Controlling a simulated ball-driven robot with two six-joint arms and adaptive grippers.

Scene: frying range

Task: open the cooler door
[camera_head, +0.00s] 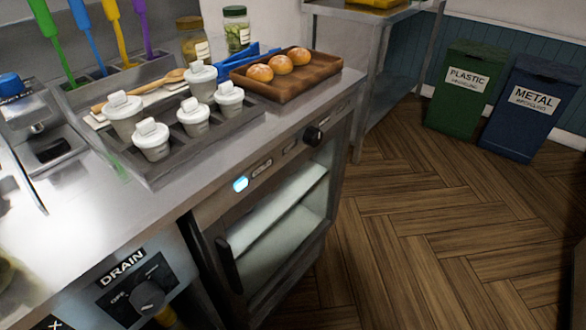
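A dark upright handle (228,265) is on the door's left side. Neither of my grippers is in view, and nothing touches the handle.
The counter above holds a tray of lidded white pots (152,139), a wooden tray of buns (321,75) and jars (236,30). A DRAIN panel (137,287) is left of the cooler. Green (462,90) and blue (530,110) bins stand far right. The wooden floor before the cooler is clear.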

